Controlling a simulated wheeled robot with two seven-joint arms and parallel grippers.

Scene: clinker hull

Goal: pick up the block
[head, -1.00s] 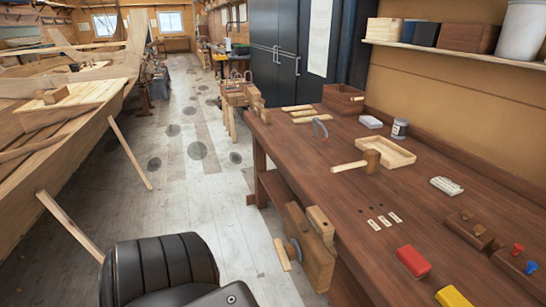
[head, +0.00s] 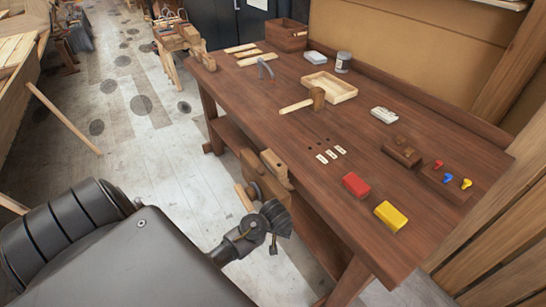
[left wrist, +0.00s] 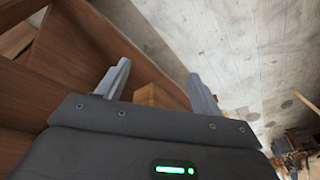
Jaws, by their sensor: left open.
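A red block (head: 355,185) and a yellow block (head: 390,215) lie on the near part of the brown workbench (head: 310,190), the yellow one to the right of the red. They are apart from each other. My left gripper (head: 270,228) is beyond the bench's front edge, left of both blocks and near the wooden vise. In the left wrist view its two fingers (left wrist: 160,85) are apart with nothing held; a piece of wood (left wrist: 155,97) shows behind the gap. Neither coloured block can be made out there. My right gripper is not in view.
A dark wooden block (head: 402,153) and a board with coloured pegs (head: 446,182) lie right of the blocks. The wooden vise (head: 264,175) juts from the bench front.

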